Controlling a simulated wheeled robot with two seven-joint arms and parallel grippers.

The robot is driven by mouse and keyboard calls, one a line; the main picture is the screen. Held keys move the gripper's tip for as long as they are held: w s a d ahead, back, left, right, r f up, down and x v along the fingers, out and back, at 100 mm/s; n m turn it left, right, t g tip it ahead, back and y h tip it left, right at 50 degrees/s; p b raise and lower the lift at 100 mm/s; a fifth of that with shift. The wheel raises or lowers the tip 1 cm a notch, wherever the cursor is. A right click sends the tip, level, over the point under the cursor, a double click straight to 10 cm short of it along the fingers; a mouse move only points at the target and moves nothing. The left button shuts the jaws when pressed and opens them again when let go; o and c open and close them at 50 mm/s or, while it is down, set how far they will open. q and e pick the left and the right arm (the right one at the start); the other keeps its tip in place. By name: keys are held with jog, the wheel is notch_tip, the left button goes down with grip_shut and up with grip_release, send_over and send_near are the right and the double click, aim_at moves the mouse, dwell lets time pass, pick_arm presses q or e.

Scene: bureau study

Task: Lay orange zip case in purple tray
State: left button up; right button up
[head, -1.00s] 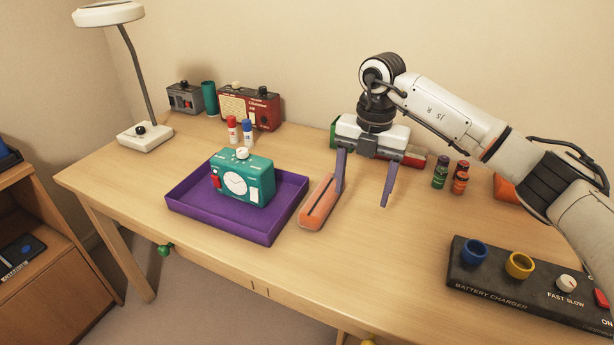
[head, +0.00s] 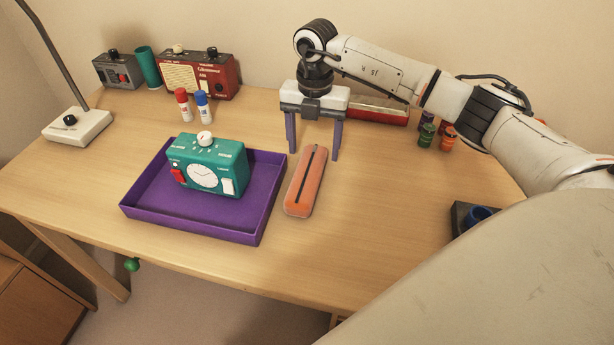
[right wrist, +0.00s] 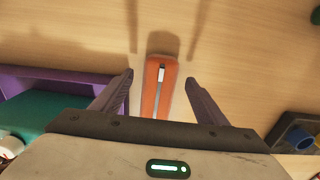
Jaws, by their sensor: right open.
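The orange zip case (head: 305,181) lies flat on the desk just right of the purple tray, apart from it. It also shows in the right wrist view (right wrist: 150,98) between the fingers. The purple tray (head: 262,207) holds a teal clock-faced device (head: 218,168); its edge also shows at left in the right wrist view (right wrist: 62,80). My right gripper (head: 313,156) is open and empty, fingers pointing down, above and near the far end of the case. In the right wrist view its fingertips (right wrist: 160,75) straddle the case. My left gripper is not in view.
A red radio (head: 208,75), a grey box (head: 117,69), a teal cup (head: 148,66) and two glue sticks (head: 193,106) stand behind the tray. A lamp base (head: 77,127) is at left.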

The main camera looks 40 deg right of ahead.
jog(key=shift+f, duration=1.5)
jog(key=c, duration=1.3)
